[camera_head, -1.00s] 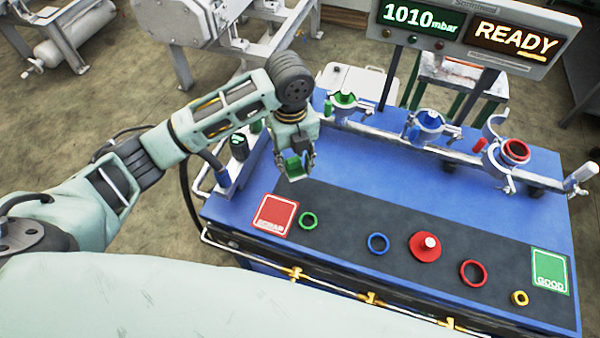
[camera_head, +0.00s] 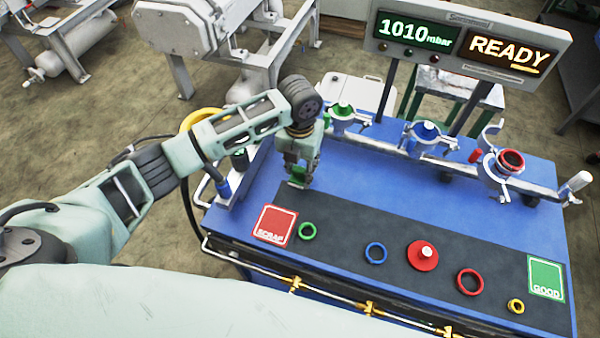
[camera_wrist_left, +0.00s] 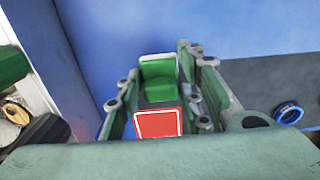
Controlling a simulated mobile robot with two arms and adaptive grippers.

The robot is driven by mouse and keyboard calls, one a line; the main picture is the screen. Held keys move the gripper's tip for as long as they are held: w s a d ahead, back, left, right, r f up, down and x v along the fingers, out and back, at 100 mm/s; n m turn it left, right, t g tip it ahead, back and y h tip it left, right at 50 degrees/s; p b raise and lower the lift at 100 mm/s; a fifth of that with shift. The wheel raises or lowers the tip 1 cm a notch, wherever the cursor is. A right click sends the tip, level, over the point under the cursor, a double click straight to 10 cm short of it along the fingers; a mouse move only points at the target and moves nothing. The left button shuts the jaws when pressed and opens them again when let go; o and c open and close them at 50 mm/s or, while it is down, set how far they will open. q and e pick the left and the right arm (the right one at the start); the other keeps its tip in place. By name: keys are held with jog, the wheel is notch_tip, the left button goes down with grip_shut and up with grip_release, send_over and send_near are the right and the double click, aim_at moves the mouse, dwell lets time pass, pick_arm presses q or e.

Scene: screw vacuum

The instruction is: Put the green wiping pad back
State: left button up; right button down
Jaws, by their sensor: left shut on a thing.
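The green wiping pad (camera_wrist_left: 158,78) is between the fingers of my left gripper (camera_head: 298,170), and in the head view only a small green patch of the pad (camera_head: 298,174) shows. My left gripper (camera_wrist_left: 160,95) is shut on the pad and points down at the left part of the blue bench (camera_head: 365,175), behind the red SCRAP square (camera_head: 274,224). I cannot tell whether the pad touches the bench. My right gripper is not in view. I cannot make out the pad's resting place.
A rail with clamps (camera_head: 428,150) runs along the back. A dark cylinder (camera_head: 239,158) and blue handle (camera_head: 223,187) stand at the left edge.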

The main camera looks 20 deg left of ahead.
aim_at(300, 175)
pick_arm(q)
notch_tip(300, 175, down, 2)
jog(key=shift+s+f, duration=0.1)
jog(key=shift+f, duration=0.5)
jog(key=o, duration=1.1)
jog(key=shift+f, duration=0.1)
jog(key=shift+r, duration=0.25)
notch_tip(300, 175, up, 12)
jog(key=shift+f+b, duration=0.1)
jog(key=shift+b, duration=0.55)
